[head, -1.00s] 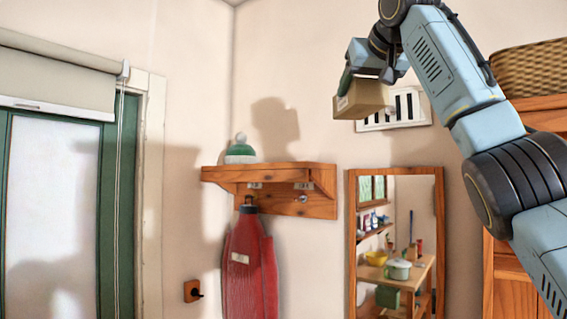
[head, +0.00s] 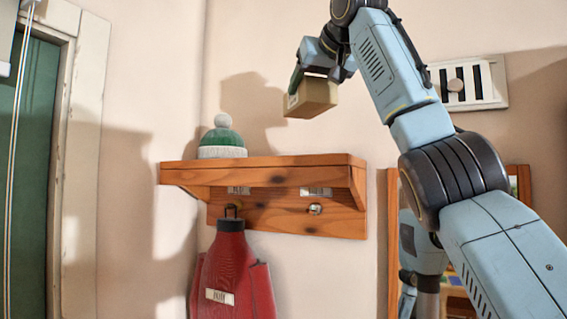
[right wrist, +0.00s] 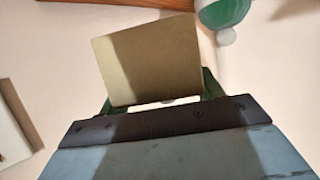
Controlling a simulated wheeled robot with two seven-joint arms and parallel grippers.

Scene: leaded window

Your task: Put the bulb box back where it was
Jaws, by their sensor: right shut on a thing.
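The bulb box (head: 315,97) is a small tan cardboard box with a pale label on one side. My right gripper (head: 297,84) is shut on it and holds it in the air, above and in front of the right part of the wooden wall shelf (head: 270,165). In the right wrist view the box (right wrist: 148,60) sits between the green fingers (right wrist: 160,103) and hides much of what lies beyond. A green and white bobble hat (head: 222,140) sits at the left end of the shelf. My left gripper is not in view.
The shelf top right of the hat looks clear. A red garment (head: 232,270) hangs from a hook under the shelf; another knob (head: 315,209) is bare. A wall vent (head: 470,84) is at right, a mirror (head: 520,185) behind my arm, a green door (head: 32,170) at left.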

